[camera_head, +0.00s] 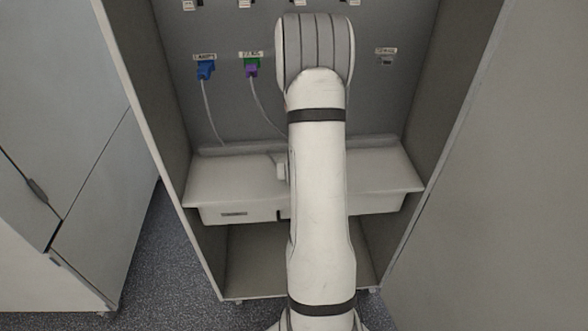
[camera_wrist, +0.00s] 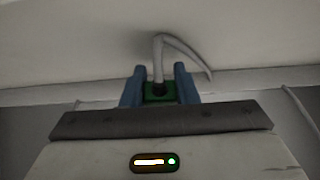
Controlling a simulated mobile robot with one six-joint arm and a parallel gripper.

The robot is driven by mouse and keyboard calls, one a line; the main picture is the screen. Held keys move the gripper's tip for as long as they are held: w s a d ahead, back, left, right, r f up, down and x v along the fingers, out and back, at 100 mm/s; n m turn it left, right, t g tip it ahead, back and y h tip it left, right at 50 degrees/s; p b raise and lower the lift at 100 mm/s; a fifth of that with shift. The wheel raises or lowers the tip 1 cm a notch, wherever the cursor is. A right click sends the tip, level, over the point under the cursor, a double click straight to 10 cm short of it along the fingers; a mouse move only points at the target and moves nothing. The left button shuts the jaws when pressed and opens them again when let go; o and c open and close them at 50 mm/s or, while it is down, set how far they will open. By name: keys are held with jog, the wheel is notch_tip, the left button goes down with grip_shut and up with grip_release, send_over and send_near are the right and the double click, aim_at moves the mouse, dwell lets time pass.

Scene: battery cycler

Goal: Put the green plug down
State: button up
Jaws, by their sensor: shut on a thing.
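The green plug (camera_wrist: 160,92) is between the two blue fingers of my gripper (camera_wrist: 160,88) in the wrist view. The fingers are shut on its sides. A pale cable (camera_wrist: 159,58) rises from the plug, bends over and trails to the right. A pale flat surface (camera_wrist: 70,40) lies just beyond the fingertips; I cannot tell whether the plug touches it. In the head view my arm hides my gripper and the held plug.
A pale shelf (camera_head: 223,186) spans the cabinet, with its left part bare. On the back panel above, a blue plug (camera_head: 206,71) and a purple plug (camera_head: 252,71) with green above it are in place, cables hanging. A labelled socket (camera_head: 386,60) is at right. Cabinet walls flank the arm.

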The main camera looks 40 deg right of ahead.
jog(key=shift+f+b, duration=0.6)
jog(key=shift+b, duration=0.3)
jog(key=shift+s, duration=0.1)
jog(key=o, duration=1.1)
jog(key=shift+s+a+f, duration=0.1)
jog(key=shift+c, duration=0.2)
